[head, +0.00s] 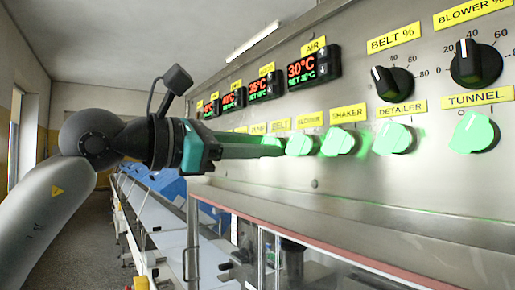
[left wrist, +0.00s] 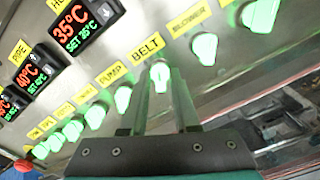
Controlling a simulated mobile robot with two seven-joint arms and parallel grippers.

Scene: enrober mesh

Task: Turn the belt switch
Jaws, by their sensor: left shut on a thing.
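The belt switch (left wrist: 160,75) is a glowing green-white knob under the yellow BELT label (left wrist: 148,47) in the left wrist view. The two fingers of my left gripper (left wrist: 161,92) stand on either side of it and are shut on it. In the head view my left gripper (head: 272,147) reaches the panel from the left, its fingertips at the knob below the BELT label (head: 281,125). The fingers mostly hide the belt switch there. My right gripper is not in view.
Lit knobs for blower (head: 299,145), shaker (head: 339,141), detailer (head: 394,139) and tunnel (head: 474,132) sit in the same row on the steel panel (head: 330,195). Black dials (head: 393,84) and red displays (head: 301,69) are above. A red emergency button (left wrist: 22,165) shows in the wrist view.

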